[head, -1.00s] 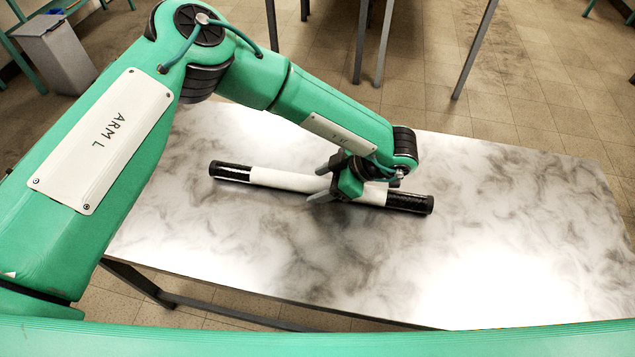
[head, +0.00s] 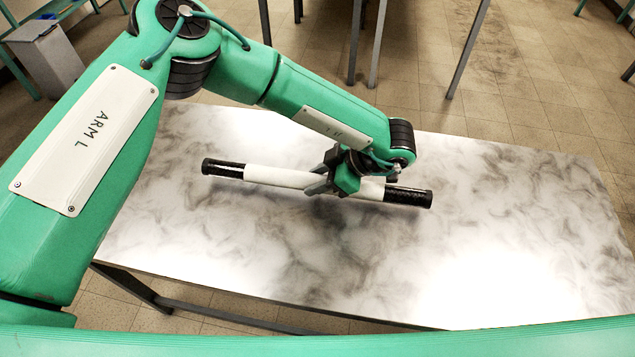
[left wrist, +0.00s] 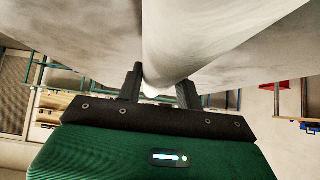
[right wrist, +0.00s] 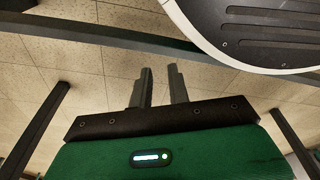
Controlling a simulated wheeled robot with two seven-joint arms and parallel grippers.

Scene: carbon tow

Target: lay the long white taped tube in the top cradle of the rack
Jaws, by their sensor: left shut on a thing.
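The long white taped tube (head: 280,177) has black ends and lies crosswise over the table in the head view. My left gripper (head: 326,183) is shut around its white middle, right of centre. A shadow shows under the tube, which seems to hang just above the table. In the left wrist view the tube (left wrist: 185,35) runs away between the two fingers (left wrist: 160,88). My right gripper (right wrist: 160,75) shows only in the right wrist view, empty, with a narrow gap between its fingers over the floor. The rack and its top cradle are not identifiable in any view.
The marbled grey-white table (head: 500,220) is otherwise bare, with free room right of the tube. A grey bin (head: 45,58) stands on the floor at the far left. Metal legs (head: 468,50) of other furniture stand beyond the table.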

